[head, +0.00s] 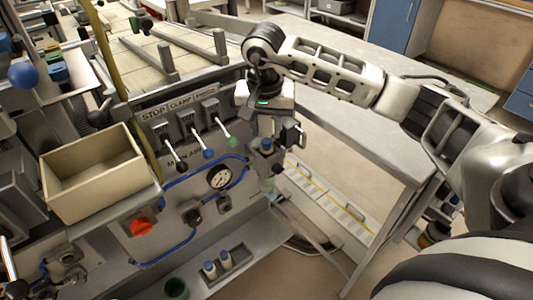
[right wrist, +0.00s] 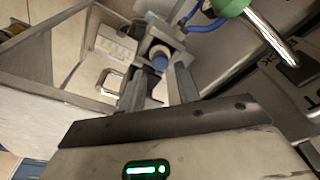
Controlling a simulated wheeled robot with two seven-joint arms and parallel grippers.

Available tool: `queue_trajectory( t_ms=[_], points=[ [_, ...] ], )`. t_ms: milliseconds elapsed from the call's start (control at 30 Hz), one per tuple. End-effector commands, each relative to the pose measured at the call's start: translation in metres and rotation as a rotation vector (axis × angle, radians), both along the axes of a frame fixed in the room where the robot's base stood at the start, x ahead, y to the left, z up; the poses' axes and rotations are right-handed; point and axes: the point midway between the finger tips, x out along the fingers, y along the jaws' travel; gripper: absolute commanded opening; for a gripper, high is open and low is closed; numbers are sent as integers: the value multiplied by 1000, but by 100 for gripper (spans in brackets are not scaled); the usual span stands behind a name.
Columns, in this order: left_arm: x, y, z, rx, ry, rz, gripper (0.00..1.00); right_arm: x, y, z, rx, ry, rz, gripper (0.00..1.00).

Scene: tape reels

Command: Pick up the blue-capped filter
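A blue-capped filter (head: 266,144) stands upright at the right end of the blue air line on the machine's front, above a pale clear bowl (head: 266,185). My right gripper (head: 277,130) is just above and around it, pointing down. In the right wrist view the blue cap (right wrist: 160,61) shows between and beyond the two fingertips (right wrist: 158,84). The fingers are apart, with a gap beside the cap, and contact is not visible. Two more blue-capped pieces (head: 210,269) stand in a small grey tray (head: 238,251) on the lower ledge. My left gripper is not in view.
Levers with black, blue and green knobs (head: 231,142) stick out left of my right gripper. A round gauge (head: 219,177) and a red knob (head: 141,227) are on the panel. A beige bin (head: 95,178) is at left. A green cup (head: 176,288) is at bottom. A grey table (head: 372,150) is at right.

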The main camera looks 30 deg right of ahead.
Motion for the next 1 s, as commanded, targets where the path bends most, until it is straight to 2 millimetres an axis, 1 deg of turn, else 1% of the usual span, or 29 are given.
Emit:
queue_trajectory(
  t_ms=[33, 100, 200, 300, 500, 567, 600, 633, 1000],
  points=[
    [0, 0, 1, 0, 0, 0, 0, 1, -1, -10, 0, 6, -1, 33],
    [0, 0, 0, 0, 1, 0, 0, 2, -3, -21, 0, 6, -2, 33],
    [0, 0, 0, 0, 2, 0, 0, 4, -4, -32, 0, 4, 0, 33],
    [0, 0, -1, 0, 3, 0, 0, 4, -4, -36, 0, 1, 1, 33],
    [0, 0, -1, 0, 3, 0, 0, 5, -4, -36, -1, 1, 1, 33],
    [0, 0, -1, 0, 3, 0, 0, 5, -4, -36, -1, 1, 1, 16],
    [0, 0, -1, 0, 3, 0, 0, 5, -4, -36, -1, 1, 1, 5],
    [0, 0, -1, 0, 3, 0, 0, 5, -4, -36, -1, 1, 1, 0],
    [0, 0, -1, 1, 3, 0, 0, 5, -4, -33, 0, 0, 0, 0]
  ],
)
